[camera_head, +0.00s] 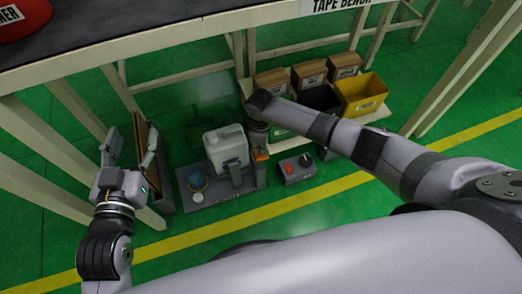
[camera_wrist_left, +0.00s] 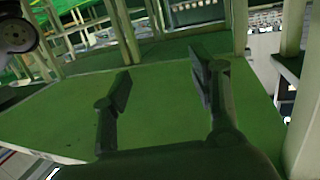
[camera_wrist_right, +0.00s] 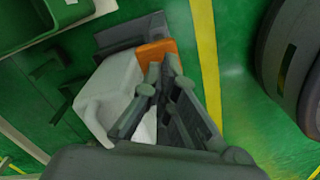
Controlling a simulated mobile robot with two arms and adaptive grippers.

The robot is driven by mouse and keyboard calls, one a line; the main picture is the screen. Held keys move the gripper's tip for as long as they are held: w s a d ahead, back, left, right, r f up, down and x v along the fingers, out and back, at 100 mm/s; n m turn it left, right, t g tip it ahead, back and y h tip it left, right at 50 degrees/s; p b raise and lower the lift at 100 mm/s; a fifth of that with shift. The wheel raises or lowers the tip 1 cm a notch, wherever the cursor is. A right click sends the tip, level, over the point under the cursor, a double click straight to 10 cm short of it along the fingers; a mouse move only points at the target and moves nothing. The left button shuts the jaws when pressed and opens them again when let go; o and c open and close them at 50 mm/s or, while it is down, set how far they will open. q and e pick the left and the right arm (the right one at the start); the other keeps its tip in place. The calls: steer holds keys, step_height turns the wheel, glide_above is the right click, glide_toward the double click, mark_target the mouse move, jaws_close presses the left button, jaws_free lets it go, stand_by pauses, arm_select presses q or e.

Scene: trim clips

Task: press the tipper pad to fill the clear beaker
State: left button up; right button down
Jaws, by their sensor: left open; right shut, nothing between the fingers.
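The orange tipper pad (camera_head: 261,155) sits at the right end of the grey tipper stand (camera_head: 243,186). It also shows in the right wrist view (camera_wrist_right: 155,52). A white jug (camera_head: 226,146) stands in the tipper, left of the pad; it looks upright. A small clear, bluish vessel (camera_head: 196,180), apparently the beaker, stands on the base left of the jug; its contents cannot be made out. My right gripper (camera_wrist_right: 160,72) is shut and empty, fingertips at the pad's near edge; contact cannot be told. My left gripper (camera_head: 130,150) is open and empty, away at the left.
A grey box with a red button (camera_head: 297,168) stands right of the tipper. Brown cartons (camera_head: 308,74) and a yellow bin (camera_head: 361,94) are behind. A brown board (camera_head: 148,150) leans near my left gripper. Bench legs (camera_head: 40,150) stand at left. Yellow floor line in front.

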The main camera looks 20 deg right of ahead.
steer(key=shift+r+p, duration=0.35)
steer(key=shift+r, duration=0.05)
steer(key=shift+r+p, duration=0.3)
steer(key=shift+p, duration=0.05)
steer(key=shift+r+p, duration=0.65)
steer(key=shift+p, duration=0.05)
steer(key=shift+r, duration=0.1)
arm_select(q)
steer(key=s+a+f+g+y, duration=0.2)
steer(key=s+a+f+g, duration=0.2)
steer(key=s+f+g, duration=0.4)
step_height(320, 180, down, 3)
steer(key=shift+s+f+y, duration=0.2)
steer(key=shift+s+y, duration=0.1)
steer(key=shift+s, duration=0.15)
